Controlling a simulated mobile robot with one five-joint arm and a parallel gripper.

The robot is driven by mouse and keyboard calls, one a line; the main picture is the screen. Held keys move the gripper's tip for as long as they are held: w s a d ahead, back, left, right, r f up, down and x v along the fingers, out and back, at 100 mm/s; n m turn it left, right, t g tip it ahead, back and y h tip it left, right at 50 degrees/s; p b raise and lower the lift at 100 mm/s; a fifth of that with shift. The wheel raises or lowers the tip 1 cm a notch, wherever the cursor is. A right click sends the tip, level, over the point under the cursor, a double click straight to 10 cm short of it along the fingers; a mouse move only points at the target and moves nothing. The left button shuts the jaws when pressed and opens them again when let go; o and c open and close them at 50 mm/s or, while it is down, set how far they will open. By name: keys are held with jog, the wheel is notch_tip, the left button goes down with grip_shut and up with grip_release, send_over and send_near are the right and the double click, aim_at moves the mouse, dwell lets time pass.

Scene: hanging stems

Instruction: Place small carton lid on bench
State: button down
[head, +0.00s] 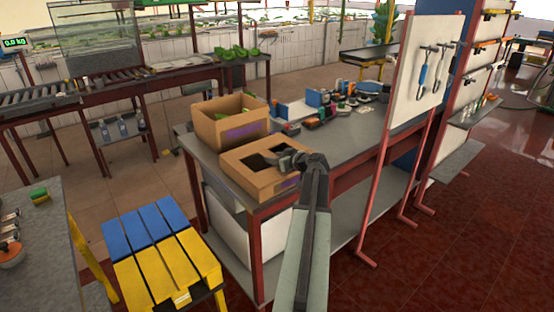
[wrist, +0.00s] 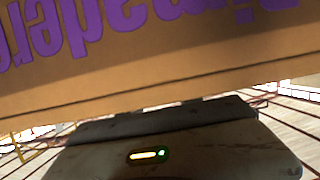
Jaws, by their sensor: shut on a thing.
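The small carton lid (head: 262,186) is a brown cardboard piece with dark cut-outs and purple print, at the near left end of the grey-topped bench (head: 335,150). My gripper (head: 286,161) is at its right part and shut on it. In the wrist view the lid's cardboard (wrist: 200,62) fills the top, with upside-down purple lettering, close to the gripper's dark body. The fingertips are hard to make out there. I cannot tell whether the lid touches the bench top or is held just above it.
An open brown carton (head: 228,130) stands right behind the lid on the bench. Several small items (head: 345,105) lie farther back. A white tool panel (head: 425,70) stands at the bench's right side. A blue and yellow slatted stand (head: 165,255) is at front left.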

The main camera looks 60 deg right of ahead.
aim_at(294, 171)
jog(key=c, duration=0.8)
grip_release()
jog(key=shift+c, duration=0.2)
jog(key=shift+s+r+p, duration=0.25)
jog(key=shift+r+p, duration=0.05)
jog(key=shift+p, duration=0.1)
jog(key=p+v, duration=0.3)
jog(key=v, duration=0.7)
jog(key=shift+s+a+r+p, duration=0.15)
jog(key=shift+s+a+p, duration=0.1)
jog(key=shift+p, duration=0.1)
jog(key=shift+s+r, duration=0.1)
jog(key=shift+s, duration=0.3)
